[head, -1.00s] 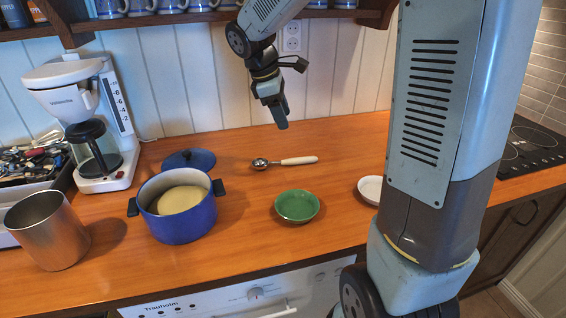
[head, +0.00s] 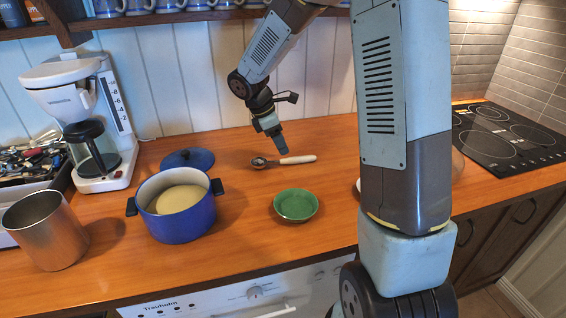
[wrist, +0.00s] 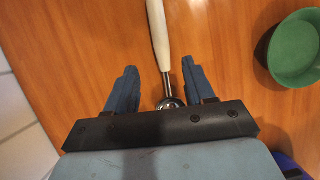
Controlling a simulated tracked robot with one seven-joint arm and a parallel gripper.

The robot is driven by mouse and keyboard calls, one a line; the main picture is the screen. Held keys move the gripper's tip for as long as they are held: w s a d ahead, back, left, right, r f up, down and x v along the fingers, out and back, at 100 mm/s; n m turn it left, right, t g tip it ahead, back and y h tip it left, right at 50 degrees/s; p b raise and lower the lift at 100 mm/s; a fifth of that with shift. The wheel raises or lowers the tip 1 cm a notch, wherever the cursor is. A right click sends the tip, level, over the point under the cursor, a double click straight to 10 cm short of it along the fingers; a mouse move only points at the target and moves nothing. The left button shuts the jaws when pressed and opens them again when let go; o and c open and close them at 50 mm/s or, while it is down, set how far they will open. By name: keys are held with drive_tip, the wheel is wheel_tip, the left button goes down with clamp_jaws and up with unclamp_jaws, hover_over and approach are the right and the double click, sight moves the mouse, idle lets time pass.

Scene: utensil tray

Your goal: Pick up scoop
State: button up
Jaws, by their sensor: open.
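The scoop (head: 298,160) lies on the wooden counter behind the green bowl. It has a white handle and a metal head, with the handle pointing right in the head view. My gripper (head: 281,148) hangs just above it, near where the handle meets the metal shaft. In the wrist view the scoop's white handle (wrist: 159,35) runs up the picture, and its metal shaft passes between the two blue fingers of my open gripper (wrist: 157,75). The fingers are apart from the shaft on both sides. The scoop's head is mostly hidden by the gripper body there.
A green bowl (head: 296,206) stands in front of the scoop. A blue pot (head: 181,226) and its lid (head: 188,159) are to the left, with a coffee maker (head: 85,115) and a metal canister (head: 45,232) farther left. A cooktop (head: 508,137) is at right.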

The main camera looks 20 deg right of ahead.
sight(288, 156)
drive_tip(key=shift+x, duration=2.95)
drive_tip(key=shift+s, duration=0.15)
drive_tip(key=shift+c, duration=0.4)
clamp_jaws()
